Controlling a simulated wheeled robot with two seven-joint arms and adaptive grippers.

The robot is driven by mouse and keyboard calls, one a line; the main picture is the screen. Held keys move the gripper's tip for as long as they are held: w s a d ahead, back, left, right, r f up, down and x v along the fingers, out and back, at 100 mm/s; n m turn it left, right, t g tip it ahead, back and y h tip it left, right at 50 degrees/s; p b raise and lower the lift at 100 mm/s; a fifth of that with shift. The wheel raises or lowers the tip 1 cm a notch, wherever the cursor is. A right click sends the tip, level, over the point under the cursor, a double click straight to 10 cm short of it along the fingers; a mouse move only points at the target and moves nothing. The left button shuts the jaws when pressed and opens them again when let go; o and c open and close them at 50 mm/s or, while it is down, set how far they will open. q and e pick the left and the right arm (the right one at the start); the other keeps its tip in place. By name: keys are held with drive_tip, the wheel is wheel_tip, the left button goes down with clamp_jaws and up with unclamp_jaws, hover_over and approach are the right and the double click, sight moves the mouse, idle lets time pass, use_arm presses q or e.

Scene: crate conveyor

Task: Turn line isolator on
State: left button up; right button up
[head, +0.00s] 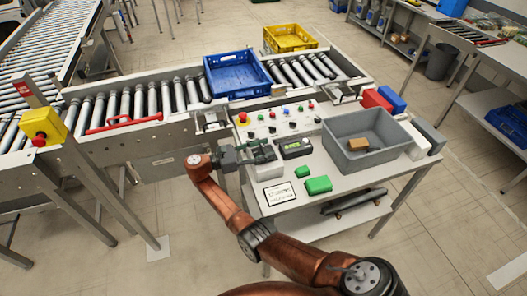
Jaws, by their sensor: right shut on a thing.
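The control panel (280,121) on the table carries several coloured buttons and black knobs. My right gripper (268,152) is at the panel's front left edge, its fingers shut on a small part there. The fingers hide most of that part, and I cannot tell whether it is the line isolator or which way it is turned. A black device with a greenish display (295,148) lies just right of the fingers. My left gripper is not in view.
A grey bin (340,143) holding a brown block (358,145) stands right of the panel. Green blocks (318,184) and a white label card (279,192) lie in front.

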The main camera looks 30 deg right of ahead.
drive_tip(key=shift+f, duration=0.1)
idle(0.3)
drive_tip(key=o, duration=1.2)
drive_tip(key=shift+c, duration=0.2)
drive_tip(key=shift+a, duration=0.1)
drive_tip(key=v, duration=0.7)
drive_tip(key=shift+a, duration=0.1)
